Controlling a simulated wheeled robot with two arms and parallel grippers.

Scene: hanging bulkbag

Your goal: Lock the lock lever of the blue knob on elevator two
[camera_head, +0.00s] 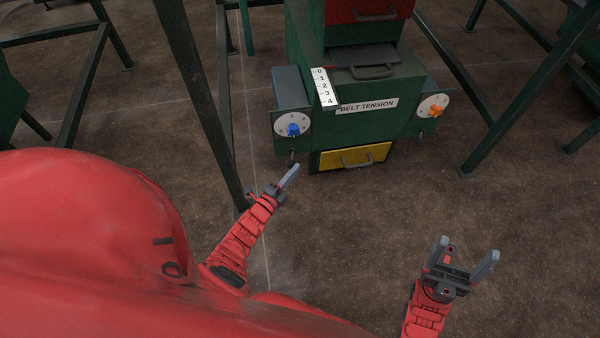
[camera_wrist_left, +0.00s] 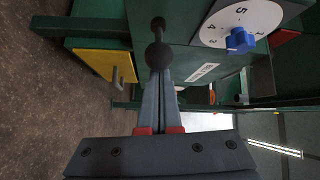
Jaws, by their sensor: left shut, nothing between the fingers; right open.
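The blue knob (camera_head: 293,130) sits on a white numbered dial on the left side of the green machine; it also shows in the left wrist view (camera_wrist_left: 240,41). A dark lever with ball-shaped ends (camera_wrist_left: 158,42), apparently the lock lever, sticks out beside the dial; in the head view it is small, below the dial (camera_head: 292,158). My left gripper (camera_head: 292,170) is shut and empty, its tips at the lever's larger ball in the left wrist view (camera_wrist_left: 162,75). Whether they touch it I cannot tell. My right gripper (camera_head: 468,258) is open and empty, low at right.
An orange knob (camera_head: 436,111) sits on another dial at the machine's right. A "BELT TENSION" label (camera_head: 367,106), a 0-4 scale (camera_head: 325,87) and a yellow drawer (camera_head: 353,158) are between them. Green frame posts (camera_head: 203,100) flank the machine. The floor ahead of my right gripper is clear.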

